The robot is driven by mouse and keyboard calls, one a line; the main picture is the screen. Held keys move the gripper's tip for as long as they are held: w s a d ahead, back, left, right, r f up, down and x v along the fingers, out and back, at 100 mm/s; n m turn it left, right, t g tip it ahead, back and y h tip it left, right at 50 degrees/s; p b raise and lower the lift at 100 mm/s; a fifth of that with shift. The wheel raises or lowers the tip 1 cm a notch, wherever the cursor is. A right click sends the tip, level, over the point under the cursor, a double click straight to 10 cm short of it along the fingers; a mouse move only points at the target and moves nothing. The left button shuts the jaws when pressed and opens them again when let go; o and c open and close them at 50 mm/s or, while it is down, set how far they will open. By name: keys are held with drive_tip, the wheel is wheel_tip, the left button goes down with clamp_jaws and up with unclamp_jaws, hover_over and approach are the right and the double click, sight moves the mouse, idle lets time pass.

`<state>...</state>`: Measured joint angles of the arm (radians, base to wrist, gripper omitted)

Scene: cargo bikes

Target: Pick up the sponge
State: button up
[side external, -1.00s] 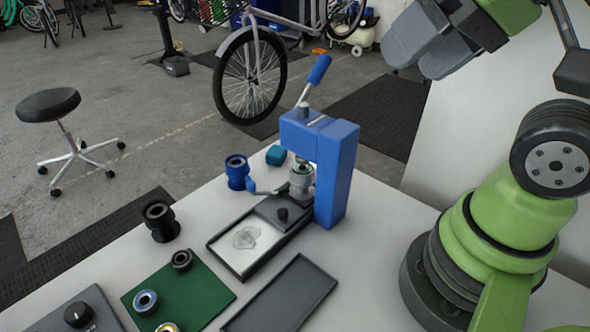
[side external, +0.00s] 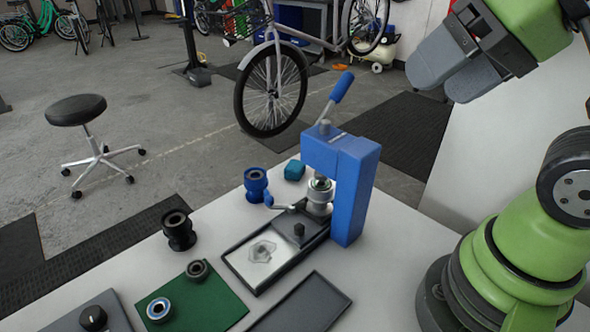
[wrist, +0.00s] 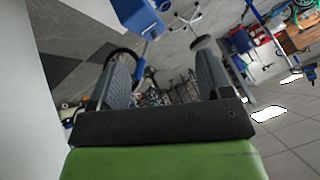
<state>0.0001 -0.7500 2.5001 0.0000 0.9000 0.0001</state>
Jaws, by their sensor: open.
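A small teal block (side external: 294,169), which looks like the sponge, lies on the white table behind the blue press, between it and a blue ringed part. My gripper (side external: 438,86) is up at the top right of the side view, well above the table and far from the block. Its two grey fingers are apart with nothing between them. In the wrist view my gripper (wrist: 164,62) also shows open and empty, facing out over the room. I cannot make out the teal block in the wrist view.
The blue press (side external: 352,185) stands between the block and my arm's base. A blue ringed part (side external: 256,184) is left of the block. A tray with a grey crumpled item (side external: 262,251), a green mat (side external: 218,305) and an empty dark tray (side external: 318,293) lie in front.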

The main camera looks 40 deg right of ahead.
drive_tip(key=w+f+n+g+h, duration=0.1)
drive_tip(key=w+n, duration=0.4)
drive_tip(key=w, duration=0.1)
drive_tip(key=w+d+f+n+g+h, duration=0.1)
drive_tip(key=w+f+n, duration=0.1)
drive_tip(key=w+n, duration=0.3)
drive_tip(key=w+d+f+n+g+h, duration=0.1)
drive_tip(key=w+n, duration=0.3)
drive_tip(key=w, duration=0.4)
drive_tip(key=shift+w+f+n, duration=0.1)
drive_tip(key=shift+f+n, duration=0.05)
drive_tip(key=shift+n, duration=0.25)
drive_tip(key=w+f+n+g+h, duration=0.2)
drive_tip(key=w+f+n, duration=0.6)
drive_tip(key=f, duration=0.2)
drive_tip(key=n+h, duration=0.1)
drive_tip(key=n, duration=0.3)
approach(295, 165)
drive_tip(key=x, duration=0.4)
drive_tip(key=shift+w+a+f, duration=0.1)
drive_tip(key=shift+a, duration=0.25)
drive_tip(key=shift+g, duration=0.3)
drive_tip(key=shift+d+x, duration=0.15)
drive_tip(key=shift+x, duration=1.25)
drive_tip(key=shift+d+x, duration=0.15)
drive_tip(key=shift+x, duration=1.25)
